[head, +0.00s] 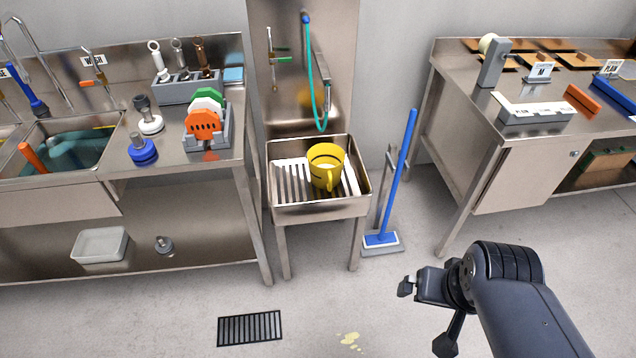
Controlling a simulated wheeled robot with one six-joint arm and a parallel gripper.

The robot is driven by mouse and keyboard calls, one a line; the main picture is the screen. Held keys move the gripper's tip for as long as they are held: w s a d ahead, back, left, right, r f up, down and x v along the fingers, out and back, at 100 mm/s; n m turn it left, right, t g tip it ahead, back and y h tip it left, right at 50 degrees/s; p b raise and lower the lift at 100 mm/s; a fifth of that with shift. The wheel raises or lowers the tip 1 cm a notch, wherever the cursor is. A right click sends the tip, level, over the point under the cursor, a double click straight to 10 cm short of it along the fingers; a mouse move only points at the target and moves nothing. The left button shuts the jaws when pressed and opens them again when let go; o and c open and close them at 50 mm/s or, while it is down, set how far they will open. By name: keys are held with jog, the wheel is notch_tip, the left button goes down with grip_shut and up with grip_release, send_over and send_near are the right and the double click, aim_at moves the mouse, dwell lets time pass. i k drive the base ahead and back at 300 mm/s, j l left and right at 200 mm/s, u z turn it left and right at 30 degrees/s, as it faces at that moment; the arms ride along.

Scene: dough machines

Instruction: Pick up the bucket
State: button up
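The yellow bucket (325,168) stands in the steel floor sink (318,208) at the middle of the head view. It looks upright, with dark bands around it and a handle on its near side. Its inside is only partly visible. My gripper (424,316) is at the lower right, over the floor and well apart from the bucket. Its two fingers look spread, with nothing seen between them.
A green hose (318,80) hangs above the sink. A blue-handled squeegee (396,190) stands just right of it. Steel counters flank the sink on both sides. The floor in front is open, with a drain grate (250,328) and a yellowish spill (350,342).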

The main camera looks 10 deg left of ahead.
aim_at(325, 160)
jog(key=i+j, duration=1.3)
